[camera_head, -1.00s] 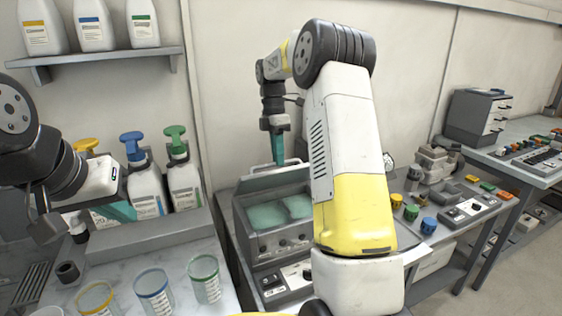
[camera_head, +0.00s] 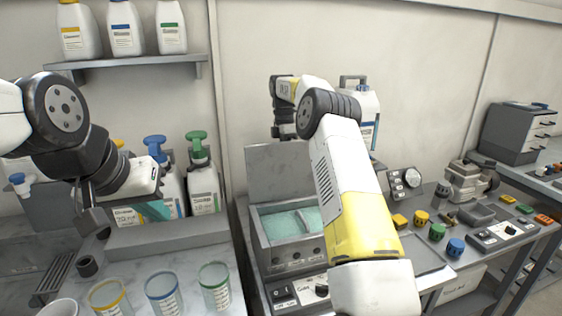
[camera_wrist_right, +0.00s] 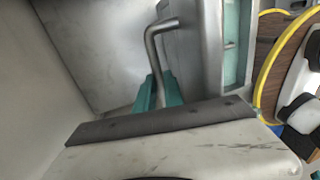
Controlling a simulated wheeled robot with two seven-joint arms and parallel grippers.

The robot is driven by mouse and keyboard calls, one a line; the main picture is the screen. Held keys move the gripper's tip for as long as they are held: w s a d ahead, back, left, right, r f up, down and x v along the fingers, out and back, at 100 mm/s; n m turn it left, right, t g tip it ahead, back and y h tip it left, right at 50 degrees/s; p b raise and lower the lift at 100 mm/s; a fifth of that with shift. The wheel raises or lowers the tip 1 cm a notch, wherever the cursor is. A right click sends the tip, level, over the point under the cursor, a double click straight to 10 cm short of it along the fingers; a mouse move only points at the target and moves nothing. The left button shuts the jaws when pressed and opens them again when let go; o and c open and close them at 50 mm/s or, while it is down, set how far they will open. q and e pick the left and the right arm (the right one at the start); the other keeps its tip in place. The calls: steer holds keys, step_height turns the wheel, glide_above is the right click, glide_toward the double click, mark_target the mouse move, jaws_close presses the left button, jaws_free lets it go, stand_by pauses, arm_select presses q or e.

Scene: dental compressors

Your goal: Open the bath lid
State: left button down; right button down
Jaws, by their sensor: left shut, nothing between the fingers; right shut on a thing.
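The bath (camera_head: 262,245) is a grey metal box with teal liquid inside, left of my right arm in the head view. Its grey lid (camera_head: 280,168) stands about upright at the back edge, and the bath's top is uncovered. In the right wrist view, the teal fingers of my right gripper (camera_wrist_right: 160,92) are shut on the lid's bent metal handle (camera_wrist_right: 152,45). My right gripper is hidden in the head view. My left gripper (camera_head: 155,210) is shut and empty at the left, in front of the pump bottles.
Pump bottles (camera_head: 203,185) stand on the left counter behind several clear cups (camera_head: 164,292). A wall shelf (camera_head: 130,66) holds white bottles. A large white jug (camera_head: 368,118) stands behind my right arm. Coloured knobs (camera_head: 437,231) and a gauge (camera_head: 405,184) are to the right.

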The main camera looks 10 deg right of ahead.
mark_target(285, 151)
steer(key=shift+w+a+f, duration=0.1)
steer(key=shift+w+f, duration=0.6)
steer(key=shift+w, duration=0.05)
steer(key=c, duration=1.5)
jaws_free()
steer(key=shift+w+f, duration=0.1)
steer(key=shift+o, duration=0.2)
steer(key=shift+a, duration=0.1)
steer(key=s+v, duration=0.1)
steer(key=v, duration=0.3)
steer(key=s+a+r, duration=0.2)
steer(key=s+a, duration=0.1)
steer(key=s, duration=1.2)
steer(key=shift+s, duration=0.3)
